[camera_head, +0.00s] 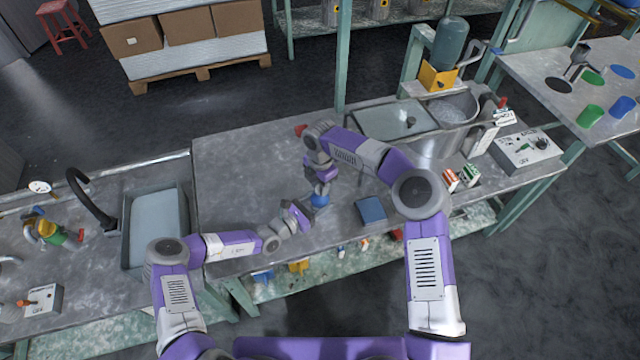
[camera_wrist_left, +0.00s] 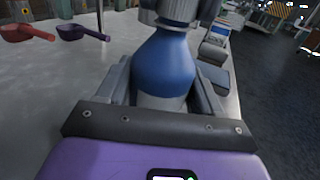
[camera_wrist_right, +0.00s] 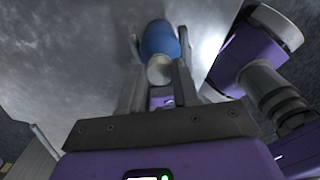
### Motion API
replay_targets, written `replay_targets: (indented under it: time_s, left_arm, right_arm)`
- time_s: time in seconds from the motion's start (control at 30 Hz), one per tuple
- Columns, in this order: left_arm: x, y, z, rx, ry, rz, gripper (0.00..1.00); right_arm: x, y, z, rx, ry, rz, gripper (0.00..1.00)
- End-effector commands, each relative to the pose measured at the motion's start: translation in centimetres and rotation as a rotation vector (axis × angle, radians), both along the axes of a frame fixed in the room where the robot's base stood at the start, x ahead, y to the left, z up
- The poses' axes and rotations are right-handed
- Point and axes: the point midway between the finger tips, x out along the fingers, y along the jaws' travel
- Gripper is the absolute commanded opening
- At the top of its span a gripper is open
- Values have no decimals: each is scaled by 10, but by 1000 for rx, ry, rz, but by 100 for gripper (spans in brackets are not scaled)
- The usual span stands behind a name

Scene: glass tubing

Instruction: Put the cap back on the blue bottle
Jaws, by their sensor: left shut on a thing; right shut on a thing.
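The blue bottle (camera_head: 320,200) stands near the front middle of the bench. In the left wrist view the bottle (camera_wrist_left: 165,66) is upright, with a blue shoulder and a paler lower body. My left gripper (camera_head: 309,209) is shut on its body from the left. My right gripper (camera_head: 322,187) is above the bottle, pointing down. In the right wrist view it is shut on a pale round cap (camera_wrist_right: 159,70), lined up with the bottle (camera_wrist_right: 158,40). The bottle's mouth is hidden by the right gripper and cap. I cannot tell whether the cap touches the neck.
A dark blue box (camera_head: 371,209) lies to the right by the bench's front edge. A red scoop (camera_wrist_left: 26,33) and a purple scoop (camera_wrist_left: 82,32) lie on the bench behind. A sink (camera_head: 157,228) is to the left. The bench's back left is clear.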

Motion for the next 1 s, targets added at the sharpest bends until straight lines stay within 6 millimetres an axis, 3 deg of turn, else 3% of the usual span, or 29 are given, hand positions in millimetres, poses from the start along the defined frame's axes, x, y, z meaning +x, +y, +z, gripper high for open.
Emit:
replay_targets:
  time_s: [0.2, 0.33, 1.0]
  left_arm:
    - [0, 0, 0, 1, 0, 0, 0]
    - [0, 0, 0, 1, 0, 0, 0]
    - [0, 0, -1, 1, 1, 0, 0]
  right_arm:
    - [0, 0, 0, 0, -1, -17, 0]
    - [0, 0, 0, -3, -1, -156, 0]
    - [0, 0, 0, 6, 2, -1616, 0]
